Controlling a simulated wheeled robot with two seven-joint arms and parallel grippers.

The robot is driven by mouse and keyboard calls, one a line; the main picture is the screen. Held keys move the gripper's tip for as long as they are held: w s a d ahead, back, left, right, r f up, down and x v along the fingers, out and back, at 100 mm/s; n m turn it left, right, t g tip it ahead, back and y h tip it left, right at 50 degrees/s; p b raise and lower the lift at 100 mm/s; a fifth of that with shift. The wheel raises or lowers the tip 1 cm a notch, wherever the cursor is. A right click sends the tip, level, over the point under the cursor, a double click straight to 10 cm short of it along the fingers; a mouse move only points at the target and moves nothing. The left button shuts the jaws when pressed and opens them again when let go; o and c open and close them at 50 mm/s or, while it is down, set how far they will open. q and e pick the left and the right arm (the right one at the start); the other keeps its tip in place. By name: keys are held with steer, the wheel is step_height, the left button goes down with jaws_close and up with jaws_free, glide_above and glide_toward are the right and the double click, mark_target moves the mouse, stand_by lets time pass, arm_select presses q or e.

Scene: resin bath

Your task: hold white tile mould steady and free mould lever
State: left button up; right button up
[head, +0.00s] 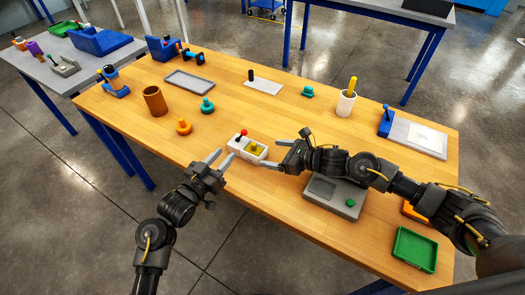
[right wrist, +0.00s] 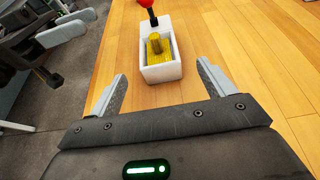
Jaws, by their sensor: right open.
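The white tile mould (head: 246,150) sits near the front edge of the wooden table, between my two grippers. It also shows in the right wrist view (right wrist: 161,74). A yellow piece (right wrist: 157,46) with a raised knob lies inside it. The mould lever (head: 243,133), dark with a red knob, stands up at the mould's left end; its red knob (right wrist: 146,3) is cut off by the right wrist view's top edge. My left gripper (head: 223,158) is open and empty just left of the mould. My right gripper (head: 269,153) is open at the opposite end, with the mould beyond its fingertips.
A grey block with a green knob (head: 350,203) lies beneath my right arm. A green tray (head: 414,250) is at front right. An orange knob (head: 184,127), a teal knob (head: 207,105) and a brown cup (head: 154,100) stand behind left.

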mark_target(258, 151)
steer(key=x, duration=0.8)
steer(key=shift+w+a+f, duration=0.1)
steer(key=shift+a, duration=0.1)
steer(key=c, duration=1.3)
